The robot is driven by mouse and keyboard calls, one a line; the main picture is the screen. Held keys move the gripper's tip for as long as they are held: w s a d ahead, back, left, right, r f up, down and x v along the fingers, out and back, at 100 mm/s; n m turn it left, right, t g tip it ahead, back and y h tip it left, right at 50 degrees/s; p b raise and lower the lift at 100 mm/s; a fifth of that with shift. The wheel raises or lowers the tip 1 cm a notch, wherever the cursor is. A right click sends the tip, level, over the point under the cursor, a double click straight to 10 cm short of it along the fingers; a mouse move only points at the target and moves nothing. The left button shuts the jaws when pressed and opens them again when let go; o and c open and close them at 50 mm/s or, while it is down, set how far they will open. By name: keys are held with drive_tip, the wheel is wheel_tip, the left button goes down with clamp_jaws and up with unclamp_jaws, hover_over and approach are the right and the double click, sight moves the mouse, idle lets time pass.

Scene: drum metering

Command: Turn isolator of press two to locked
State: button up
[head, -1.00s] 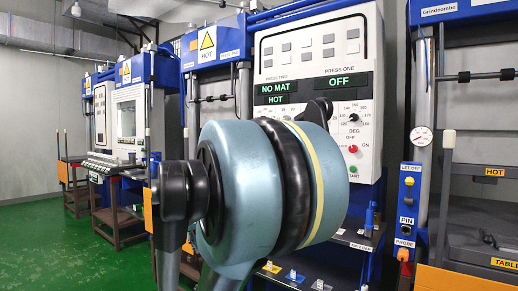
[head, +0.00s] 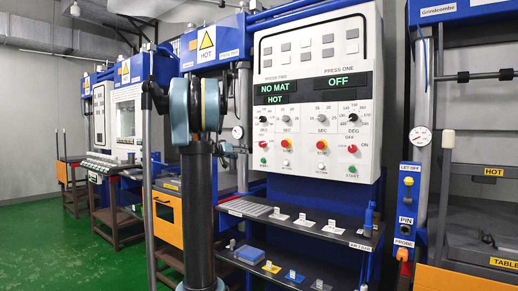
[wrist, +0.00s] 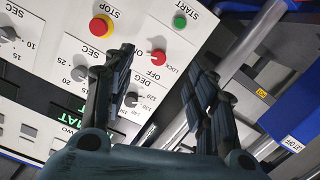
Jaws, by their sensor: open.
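The isolator of press two is a small red knob (head: 263,145) in the left column of the white control panel (head: 300,190). In the wrist view the panel is upside down, and this red isolator (wrist: 158,58) shows between the fingers, beside OFF and LOCK lettering. Its exact setting is too small to tell. My gripper (wrist: 167,64) is open and empty, with a dark finger on either side of the isolator in the picture; I cannot tell its distance from the panel.
In the wrist view a green START button (wrist: 180,22), a red STOP button (wrist: 102,25) and a DEG knob (wrist: 131,99) surround the isolator. A grey post stands left of the panel. Below it is a shelf (head: 330,232). The display (head: 275,88) reads NO MAT, HOT.

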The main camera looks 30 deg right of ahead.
drive_tip(key=w+d+r+h, duration=0.1)
drive_tip(key=w+d+r, duration=0.1)
drive_tip(key=w+d, duration=0.25)
approach(261, 145)
drive_tip(key=shift+t, duration=0.4)
drive_tip(key=x, duration=0.9)
drive_tip(key=shift+d, duration=0.35)
drive_tip(key=c, duration=1)
